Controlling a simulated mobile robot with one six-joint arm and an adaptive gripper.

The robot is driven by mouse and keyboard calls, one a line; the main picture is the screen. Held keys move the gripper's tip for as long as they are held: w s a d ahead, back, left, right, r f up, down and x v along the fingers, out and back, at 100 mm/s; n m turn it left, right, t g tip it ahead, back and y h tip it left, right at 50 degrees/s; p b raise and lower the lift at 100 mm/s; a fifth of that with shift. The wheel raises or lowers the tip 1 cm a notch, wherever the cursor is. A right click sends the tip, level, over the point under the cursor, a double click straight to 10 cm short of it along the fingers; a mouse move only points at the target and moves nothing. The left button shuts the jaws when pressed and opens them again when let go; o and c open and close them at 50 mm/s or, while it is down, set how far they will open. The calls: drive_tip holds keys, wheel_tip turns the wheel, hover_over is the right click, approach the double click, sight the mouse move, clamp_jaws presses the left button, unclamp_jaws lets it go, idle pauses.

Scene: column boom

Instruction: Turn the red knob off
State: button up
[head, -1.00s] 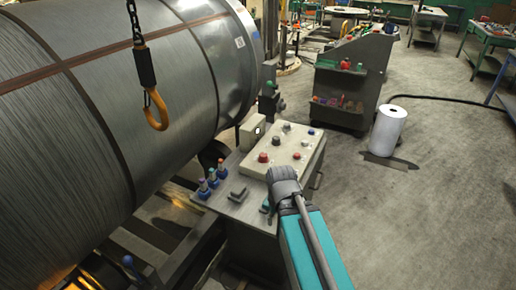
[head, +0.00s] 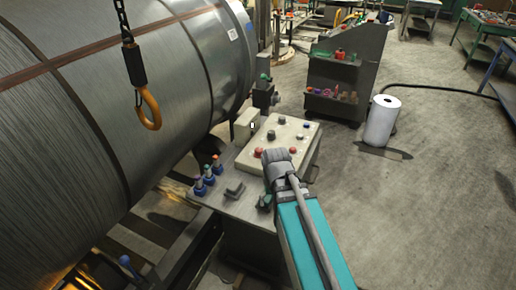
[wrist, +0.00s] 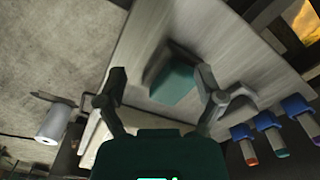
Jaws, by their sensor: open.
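A cream control panel (head: 283,140) on the grey console carries several knobs. My gripper is mostly hidden behind my arm in the head view. In the wrist view, my gripper (wrist: 160,82) is open, its fingers spread over the console top. A teal block (wrist: 172,85) shows between them. No red knob can be made out there.
Several blue controls (head: 209,175) stand at the console's left, also at the wrist view's right (wrist: 265,122). A large metal coil (head: 120,90) and a hanging orange hook (head: 150,110) are left. A white roll (head: 382,122) stands right on open floor.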

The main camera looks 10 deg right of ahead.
sight(259, 149)
drive_tip(key=w+r+m+p, duration=0.1)
drive_tip(key=w+r+p, duration=0.3)
drive_tip(key=w, duration=0.4)
drive_tip(key=w+r+m+p, duration=0.2)
drive_tip(key=w+r+p, duration=0.3)
drive_tip(key=w, duration=0.4)
drive_tip(key=w+d+r+m+p, duration=0.1)
drive_tip(key=w+r+p, duration=0.3)
drive_tip(key=w, duration=0.5)
drive_tip(key=shift+w+r+m, duration=0.25)
drive_tip(key=shift+r+m, duration=0.05)
drive_tip(key=shift+r, duration=0.35)
drive_tip(key=shift+f, duration=0.15)
drive_tip(key=f+b, duration=1.3)
drive_tip(key=shift+w+a+f, duration=0.1)
drive_tip(key=shift+a+f, duration=0.1)
drive_tip(key=shift+f, duration=0.05)
